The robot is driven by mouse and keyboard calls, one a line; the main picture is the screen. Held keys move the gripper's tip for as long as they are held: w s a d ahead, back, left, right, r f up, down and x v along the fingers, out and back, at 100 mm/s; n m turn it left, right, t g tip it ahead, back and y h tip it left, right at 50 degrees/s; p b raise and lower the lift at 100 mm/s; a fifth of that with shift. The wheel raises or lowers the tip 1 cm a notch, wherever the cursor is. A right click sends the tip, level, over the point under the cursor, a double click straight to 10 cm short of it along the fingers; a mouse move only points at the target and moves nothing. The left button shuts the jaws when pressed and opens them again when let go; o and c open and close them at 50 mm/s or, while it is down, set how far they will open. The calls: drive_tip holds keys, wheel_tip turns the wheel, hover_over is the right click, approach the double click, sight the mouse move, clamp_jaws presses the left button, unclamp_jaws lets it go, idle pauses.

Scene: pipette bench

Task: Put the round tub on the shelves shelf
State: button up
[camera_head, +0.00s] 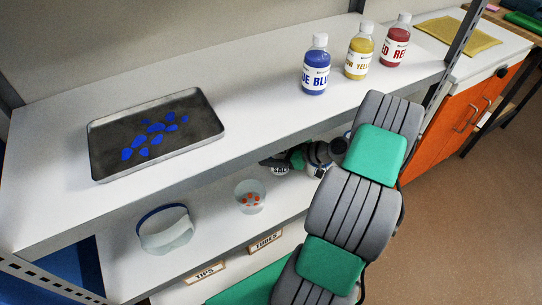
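A small round translucent tub (242,207) with several orange-red pieces in it stands on the lower shelf (215,215).
The upper shelf (240,115) holds a metal tray (104,150) with blue pieces and blue (316,65), yellow (359,50) and red (395,40) bottles. A clear visor with a blue band (165,232) lies on the lower shelf. "TIPS" (205,272) and "TUBES" (265,242) labels are below.

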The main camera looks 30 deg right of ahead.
drive_tip(key=shift+f, duration=0.7)
drive_tip(key=o, duration=1.7)
drive_tip(key=shift+r, duration=0.25)
drive_tip(key=p+v, duration=0.2)
drive_tip(key=v, duration=0.9)
drive_tip(key=shift+s+d, duration=0.2)
drive_tip(key=shift+s, duration=0.25)
